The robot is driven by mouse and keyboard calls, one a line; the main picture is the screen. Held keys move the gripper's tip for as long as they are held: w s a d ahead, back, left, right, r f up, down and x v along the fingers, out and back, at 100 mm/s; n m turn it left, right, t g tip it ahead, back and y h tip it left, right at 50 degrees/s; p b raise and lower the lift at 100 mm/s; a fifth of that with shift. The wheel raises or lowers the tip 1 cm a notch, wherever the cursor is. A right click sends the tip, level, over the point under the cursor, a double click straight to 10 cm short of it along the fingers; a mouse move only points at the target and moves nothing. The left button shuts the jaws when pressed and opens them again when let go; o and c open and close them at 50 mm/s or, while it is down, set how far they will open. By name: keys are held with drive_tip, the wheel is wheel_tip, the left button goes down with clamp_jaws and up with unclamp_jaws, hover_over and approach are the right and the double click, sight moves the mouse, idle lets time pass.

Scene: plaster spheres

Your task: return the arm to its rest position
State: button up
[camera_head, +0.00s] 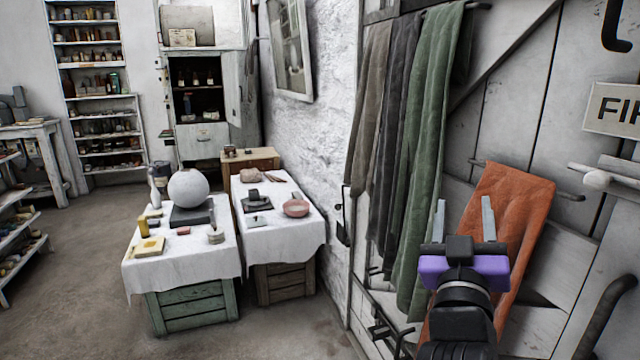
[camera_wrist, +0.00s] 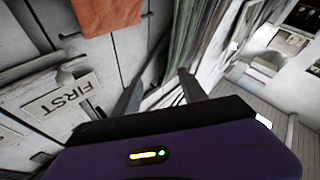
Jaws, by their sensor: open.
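My gripper (camera_head: 464,220) is at the lower right of the head view, raised in front of the plank wall and the orange cloth. Its two grey fingers stand apart and point away from me, with nothing between them. In the wrist view my gripper (camera_wrist: 158,92) also shows open and empty, with its purple body across the bottom. Part of my arm shows below it in the head view.
An orange cloth (camera_head: 508,215) and a green cloth (camera_head: 432,150) hang on the wall close to my gripper. A sign (camera_head: 615,110) is at the right edge. Two cloth-covered crates hold a white sphere (camera_head: 188,188) and a pink bowl (camera_head: 296,208). The floor (camera_head: 285,335) in front is clear.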

drive_tip(key=s+a+f+n+y, duration=0.3)
drive_tip(key=s+f+y, duration=0.2)
drive_tip(key=s+f, duration=0.35)
drive_tip(key=s+a+f+n+y, duration=0.2)
drive_tip(key=s+f+n+y, duration=0.15)
drive_tip(key=s+f, duration=0.5)
drive_tip(key=s+d+f+m+g, duration=0.1)
drive_tip(key=s+f, duration=0.5)
drive_tip(key=s, duration=0.8)
drive_tip(key=s+d+f+m+g, duration=0.1)
drive_tip(key=s+f+m+g, duration=0.3)
drive_tip(key=s, duration=1.1)
wheel_tip(320, 180, down, 3)
drive_tip(key=shift+r+m+g, duration=0.15)
drive_tip(key=shift+m+g, duration=0.2)
drive_tip(key=shift+g, duration=0.15)
